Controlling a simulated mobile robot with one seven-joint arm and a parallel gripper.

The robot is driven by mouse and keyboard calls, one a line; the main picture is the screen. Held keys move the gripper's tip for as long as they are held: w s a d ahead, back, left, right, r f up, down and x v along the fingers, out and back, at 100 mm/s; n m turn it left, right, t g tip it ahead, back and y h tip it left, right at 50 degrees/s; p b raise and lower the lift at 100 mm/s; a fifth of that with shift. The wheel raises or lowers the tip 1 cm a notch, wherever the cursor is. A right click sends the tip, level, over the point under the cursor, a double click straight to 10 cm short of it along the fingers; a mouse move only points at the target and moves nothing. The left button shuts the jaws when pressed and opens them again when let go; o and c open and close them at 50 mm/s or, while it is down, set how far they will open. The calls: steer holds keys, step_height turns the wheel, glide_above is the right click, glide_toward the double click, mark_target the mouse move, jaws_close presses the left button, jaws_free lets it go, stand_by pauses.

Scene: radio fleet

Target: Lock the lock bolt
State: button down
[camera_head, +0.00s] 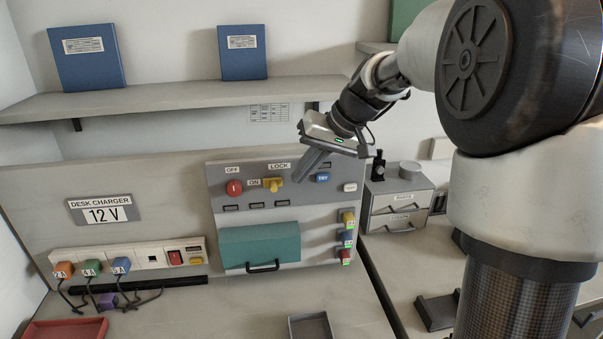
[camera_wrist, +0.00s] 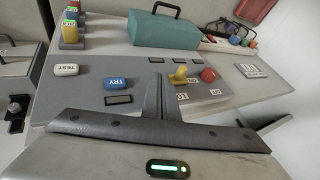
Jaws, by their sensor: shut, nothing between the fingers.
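The lock bolt is a yellow piece (camera_head: 273,184) on the grey panel, just below the LOCK label (camera_head: 279,166) and right of the ON label (camera_head: 254,182). Its stub points down in the head view. It also shows in the wrist view (camera_wrist: 178,76), beside my fingers. My gripper (camera_head: 298,179) is shut and empty. Its fingertips are just right of the bolt in the head view; whether they touch it I cannot tell. In the wrist view the closed fingers (camera_wrist: 156,82) reach toward the panel and cover part of its labels.
A red knob (camera_head: 234,187) under the OFF label is left of the bolt. A blue TRY button (camera_head: 322,178) and a pale TEST button (camera_head: 350,187) are to the right. A teal cover (camera_head: 259,244) with a black handle is below. A shelf (camera_head: 180,98) runs above.

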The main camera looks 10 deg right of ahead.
steer(key=v, duration=1)
steer(key=shift+d+p, duration=0.25)
steer(key=shift+p, duration=0.05)
